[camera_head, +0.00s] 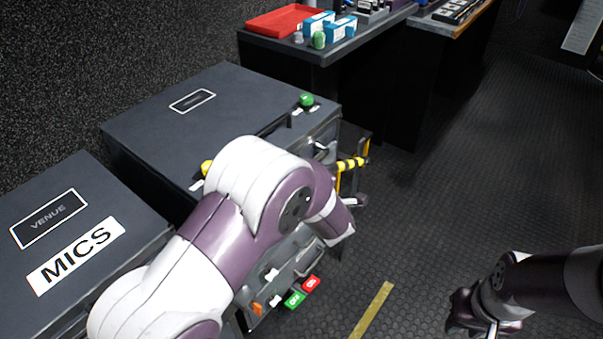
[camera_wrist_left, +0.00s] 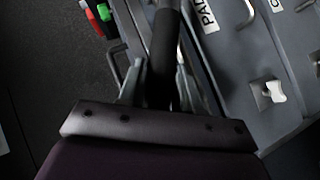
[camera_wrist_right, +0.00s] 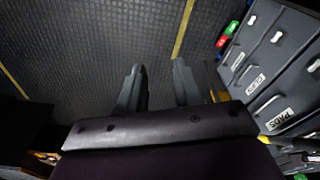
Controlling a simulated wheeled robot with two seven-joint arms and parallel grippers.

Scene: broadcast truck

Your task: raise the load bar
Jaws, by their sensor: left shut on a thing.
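The load bar (camera_head: 350,163) shows in the head view as a yellow-and-black striped piece across the front of the dark case, partly hidden by my left arm. In the left wrist view my left gripper (camera_wrist_left: 158,80) is shut on a dark, round bar section (camera_wrist_left: 164,45), which runs between its fingers. In the head view the left gripper is mostly hidden behind my own arm. My right gripper (camera_wrist_right: 159,85) is open and empty above the floor. In the head view the right gripper (camera_head: 485,328) is at the lower right, well apart from the bar.
A dark case (camera_head: 235,105) and a MICS case (camera_head: 70,235) stand at the left. Drawers labelled PADS (camera_wrist_right: 280,118) show in the right wrist view. Red (camera_head: 311,284) and green (camera_head: 294,299) tags sit low on the front. A bench (camera_head: 335,50) stands behind.

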